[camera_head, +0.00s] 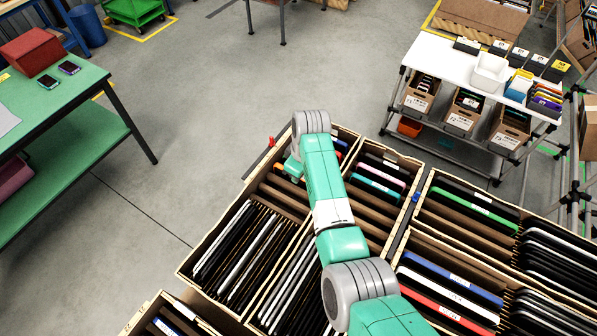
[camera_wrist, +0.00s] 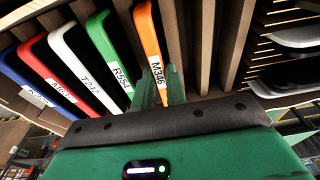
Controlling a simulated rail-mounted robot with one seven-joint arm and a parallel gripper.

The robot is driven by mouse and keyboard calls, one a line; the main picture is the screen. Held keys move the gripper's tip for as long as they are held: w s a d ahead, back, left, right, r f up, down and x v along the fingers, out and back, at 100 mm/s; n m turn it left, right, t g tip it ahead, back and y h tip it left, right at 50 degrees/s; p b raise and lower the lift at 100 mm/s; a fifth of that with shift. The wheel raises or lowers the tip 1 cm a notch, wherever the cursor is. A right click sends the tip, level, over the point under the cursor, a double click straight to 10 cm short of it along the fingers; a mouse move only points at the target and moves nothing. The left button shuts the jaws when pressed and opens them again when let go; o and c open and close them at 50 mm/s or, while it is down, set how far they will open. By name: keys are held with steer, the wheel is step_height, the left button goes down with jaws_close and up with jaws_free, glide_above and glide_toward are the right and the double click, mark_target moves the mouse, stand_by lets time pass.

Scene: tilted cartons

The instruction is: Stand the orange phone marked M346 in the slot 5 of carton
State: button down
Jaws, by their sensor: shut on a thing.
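The orange phone marked M346 (camera_wrist: 149,45) stands on edge in the wrist view, its white label facing me. My gripper (camera_wrist: 167,88) is shut on its near end; the green fingers show just below and beside the label. Left of it stand a green phone (camera_wrist: 106,45), a white phone (camera_wrist: 75,55), a red phone (camera_wrist: 45,70) and a darker blue-edged one, each with a label. Brown carton dividers (camera_wrist: 205,40) with empty gaps lie to the right. Slot numbers are not readable. In the head view my arm hides most of the gripper and the phone.
The carton (camera_head: 345,131) under my arm is tilted and has brown dividers. Other cartons beside it hold black, white and coloured devices. A green table (camera_head: 85,85) stands at the left, a white-topped rack (camera_head: 440,60) at the upper right. The floor between is clear.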

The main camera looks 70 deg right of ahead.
steer(key=c, duration=1.3)
jaws_free()
steer(key=shift+c, duration=0.2)
steer(key=r, duration=0.5)
steer(key=s+r, duration=0.1)
steer(key=r, duration=0.1)
steer(key=shift+s+a+r, duration=0.1)
steer(key=shift+r, duration=0.3)
steer(key=shift+r, duration=0.1)
step_height(320, 180, up, 7)
steer(key=p, duration=0.7)
